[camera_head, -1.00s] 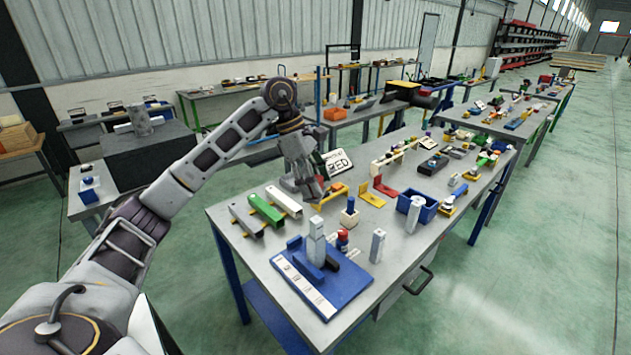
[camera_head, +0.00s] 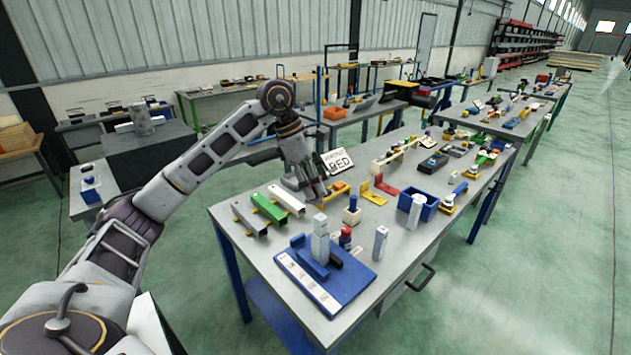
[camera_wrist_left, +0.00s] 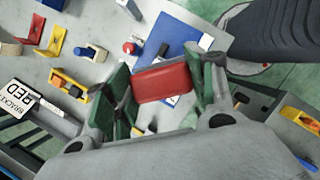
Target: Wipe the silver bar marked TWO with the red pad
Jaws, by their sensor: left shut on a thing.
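My left gripper (camera_head: 310,192) hangs over the table beside the bars. In the left wrist view its green-padded fingers (camera_wrist_left: 163,88) are shut on the red pad (camera_wrist_left: 162,82). The pad is hard to make out in the head view. Three bars lie side by side at the table's left end: a grey one (camera_head: 249,218), a green one (camera_head: 268,208) and a pale silver one (camera_head: 287,201). The gripper is just right of the pale bar, and I cannot tell its exact height. No TWO marking is readable on any bar. My right gripper is not in view.
A blue board (camera_head: 338,288) with upright blocks stands at the near edge. A sign reading RED (camera_head: 335,162) stands behind the gripper. A small block with a blue top (camera_head: 352,212), yellow bracket (camera_head: 373,194) and blue bin (camera_head: 430,210) lie to the right.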

